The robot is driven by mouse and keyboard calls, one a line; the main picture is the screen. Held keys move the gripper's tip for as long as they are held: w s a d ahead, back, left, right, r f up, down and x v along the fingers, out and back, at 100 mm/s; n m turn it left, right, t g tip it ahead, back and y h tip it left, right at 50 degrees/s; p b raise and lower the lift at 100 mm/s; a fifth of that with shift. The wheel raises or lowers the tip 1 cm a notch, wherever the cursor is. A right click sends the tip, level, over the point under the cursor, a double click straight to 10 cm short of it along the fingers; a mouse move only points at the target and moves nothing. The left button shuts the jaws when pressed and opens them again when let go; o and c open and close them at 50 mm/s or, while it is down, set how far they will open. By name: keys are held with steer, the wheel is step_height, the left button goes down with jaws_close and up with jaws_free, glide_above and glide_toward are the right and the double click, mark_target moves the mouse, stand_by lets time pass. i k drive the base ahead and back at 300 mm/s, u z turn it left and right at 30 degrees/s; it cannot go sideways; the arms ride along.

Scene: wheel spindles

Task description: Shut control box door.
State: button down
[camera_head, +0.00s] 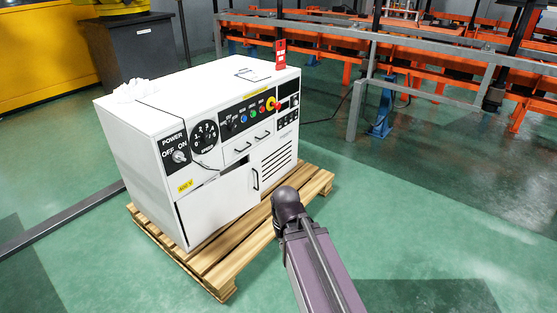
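The control box (141,166) is a white cabinet standing on a wooden pallet in the head view. Its white door (215,207) is at the lower left of the front. The door stands partly open, with a dark gap showing along its top edge. A small dark handle (255,180) is near the door's right edge. My dark purple arm reaches up from the bottom, and its rounded joint shows just right of the door, in front of the pallet. My gripper is not in view.
The wooden pallet (222,282) sticks out in front of the box. A switch panel (255,112) spans the box's upper front. Grey railing (357,106) and orange racks (450,82) stand behind at right. Green floor is clear at right and front left.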

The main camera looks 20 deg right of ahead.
mark_target(203, 211)
steer(key=z, duration=0.3)
steer(key=i, duration=0.85)
steer(key=z, duration=0.2)
